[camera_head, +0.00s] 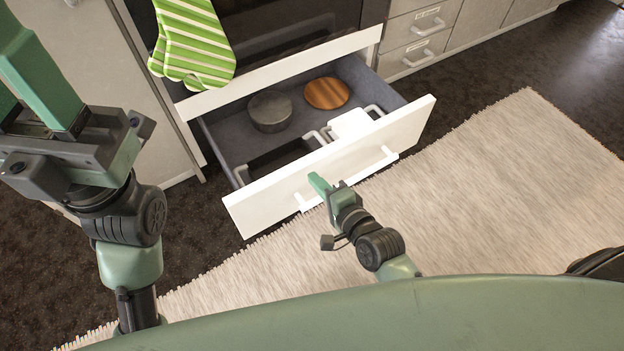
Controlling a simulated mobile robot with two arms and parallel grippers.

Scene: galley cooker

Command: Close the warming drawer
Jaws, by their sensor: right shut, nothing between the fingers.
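The warming drawer (255,208) stands pulled out below the oven, with a white front and a grey inside. Its white bar handle (375,167) runs along the front. Inside are a dark round pot (270,111), a brown wooden disc (327,93) and some white items (350,124). My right gripper (318,183) is shut and empty, in front of the drawer front and close to the handle; I cannot tell whether it touches. My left gripper (38,125) is raised at the left, away from the drawer; its fingers are partly cut off by the frame.
A green striped oven mitt (192,45) hangs on the oven (290,25) above the drawer. Grey cabinets with drawers (415,55) stand to the right. A pale rug (500,180) covers the dark floor in front.

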